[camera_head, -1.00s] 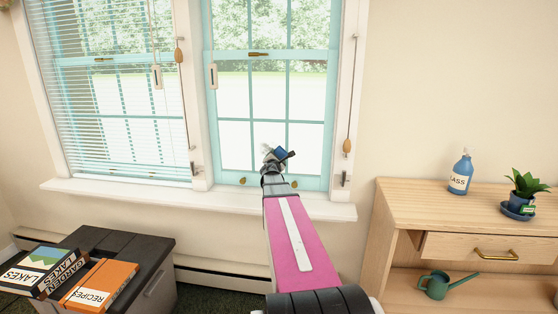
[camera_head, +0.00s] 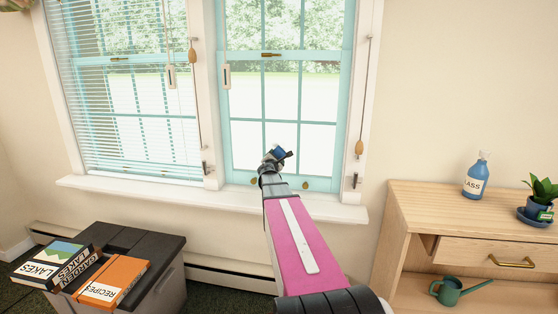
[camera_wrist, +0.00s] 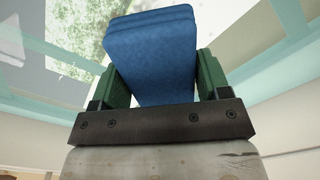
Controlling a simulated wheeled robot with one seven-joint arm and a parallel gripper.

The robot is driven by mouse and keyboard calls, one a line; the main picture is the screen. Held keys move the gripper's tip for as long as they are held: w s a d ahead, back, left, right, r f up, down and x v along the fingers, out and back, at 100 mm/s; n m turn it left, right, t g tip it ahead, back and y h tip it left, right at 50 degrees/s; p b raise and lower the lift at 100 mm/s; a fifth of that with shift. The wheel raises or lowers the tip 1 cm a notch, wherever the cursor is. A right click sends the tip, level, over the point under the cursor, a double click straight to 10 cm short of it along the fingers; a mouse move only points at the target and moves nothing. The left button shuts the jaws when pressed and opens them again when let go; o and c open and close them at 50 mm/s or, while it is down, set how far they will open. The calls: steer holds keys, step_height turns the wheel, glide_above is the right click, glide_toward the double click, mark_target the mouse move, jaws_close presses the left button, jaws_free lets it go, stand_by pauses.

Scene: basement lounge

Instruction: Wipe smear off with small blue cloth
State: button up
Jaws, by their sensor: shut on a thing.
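The small blue cloth (camera_wrist: 152,55) is a folded, thick blue block in the wrist view. My gripper (camera_wrist: 152,85) is shut on it, with a green finger on each side. In the head view the cloth (camera_head: 278,151) is a small blue spot at the end of my gripper (camera_head: 276,157), in front of the lower part of the right window (camera_head: 300,135). I cannot tell whether the cloth touches the glass. A greyish patch (camera_wrist: 12,42) shows at the left of the wrist view; I cannot tell whether it is the smear. No clear smear shows in the head view.
A white sill (camera_head: 330,207) runs below the windows. Blinds (camera_head: 120,100) cover the left window. A cord with a wooden knob (camera_head: 359,148) hangs at the right frame. A wooden cabinet (camera_head: 430,215) with a blue bottle (camera_head: 476,178) stands right; a dark box with books (camera_head: 140,240) stands left.

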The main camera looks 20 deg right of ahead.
mark_target(282, 153)
steer(key=shift+w+a, duration=1.15)
steer(key=shift+a, duration=0.25)
steer(key=shift+s+r, duration=0.1)
steer(key=shift+r, duration=1.25)
steer(key=shift+s+d, duration=0.5)
steer(key=shift+d, duration=0.3)
steer(key=shift+s+d, duration=0.45)
steer(key=shift+d, duration=0.35)
steer(key=s+d, duration=0.4)
steer(key=d, duration=0.2)
steer(key=shift+w+a, duration=1.35)
steer(key=shift+a, duration=0.3)
steer(key=shift+c, duration=0.3)
steer(key=shift+w+a, duration=0.6)
steer(key=shift+a, duration=0.4)
steer(key=shift+w+a, duration=0.55)
steer(key=shift+a, duration=0.45)
steer(key=shift+w+a, duration=0.6)
steer(key=shift+a, duration=0.4)
steer(key=shift+s, duration=0.15)
